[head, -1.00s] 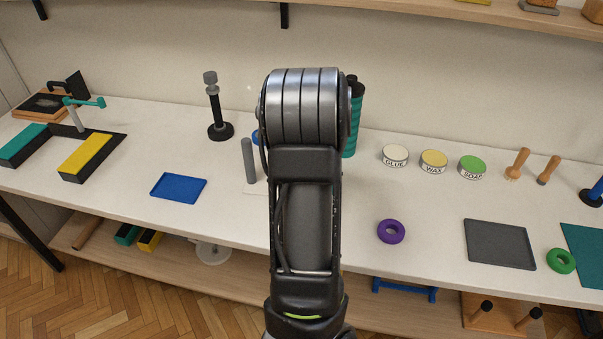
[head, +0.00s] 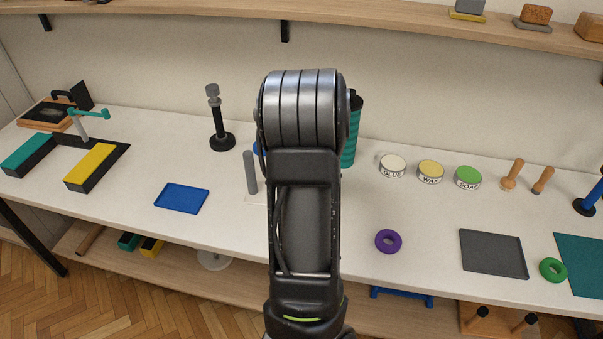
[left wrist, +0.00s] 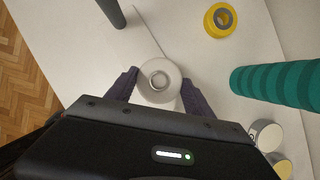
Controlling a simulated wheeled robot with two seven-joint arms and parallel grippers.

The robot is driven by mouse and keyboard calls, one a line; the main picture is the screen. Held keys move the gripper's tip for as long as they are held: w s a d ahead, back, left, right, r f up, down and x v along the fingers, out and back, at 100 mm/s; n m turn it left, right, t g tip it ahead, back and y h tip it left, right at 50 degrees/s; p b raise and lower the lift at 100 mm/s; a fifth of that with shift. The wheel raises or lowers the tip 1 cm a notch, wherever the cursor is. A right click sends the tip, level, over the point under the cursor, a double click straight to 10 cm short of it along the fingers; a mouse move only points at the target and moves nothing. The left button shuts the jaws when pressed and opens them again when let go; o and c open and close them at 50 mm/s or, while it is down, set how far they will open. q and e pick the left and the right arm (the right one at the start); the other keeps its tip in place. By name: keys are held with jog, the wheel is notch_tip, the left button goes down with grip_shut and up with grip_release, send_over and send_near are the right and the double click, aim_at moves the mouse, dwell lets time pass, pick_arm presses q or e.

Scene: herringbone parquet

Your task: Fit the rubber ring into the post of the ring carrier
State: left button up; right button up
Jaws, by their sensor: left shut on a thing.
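In the left wrist view my left gripper (left wrist: 160,92) is shut on a pale grey ring-shaped piece (left wrist: 144,88), with a finger on each side and a lighter round centre showing. Whether anything stands inside its hole is unclear. A grey upright post (head: 250,173) on a pale base (head: 254,198) stands just left of my arm in the head view, partly hidden by it. A dark post also shows at the top of the left wrist view (left wrist: 114,13), apart from the held ring. My left gripper is hidden behind its arm in the head view. My right gripper is not in view.
A teal ribbed cylinder (left wrist: 275,84) stands right of my left gripper. A yellow ring-shaped thing (left wrist: 221,20) lies beyond it. A purple ring (head: 388,241), a blue tray (head: 182,197), a grey tray (head: 493,254) and tins (head: 430,173) are on the white table.

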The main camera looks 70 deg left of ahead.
pick_arm(q)
jog(key=shift+r+p, duration=0.65)
jog(key=shift+r, duration=0.3)
jog(key=shift+p, duration=0.4)
dwell(1.1)
jog(key=shift+f+b, duration=2.65)
jog(key=shift+f, duration=1.35)
jog(key=o, duration=1.4)
jog(key=shift+d, duration=0.1)
jog(key=shift+o, duration=0.2)
jog(key=shift+d+r, duration=0.1)
jog(key=shift+r, duration=0.15)
jog(key=v, duration=0.7)
jog(key=shift+r, duration=0.2)
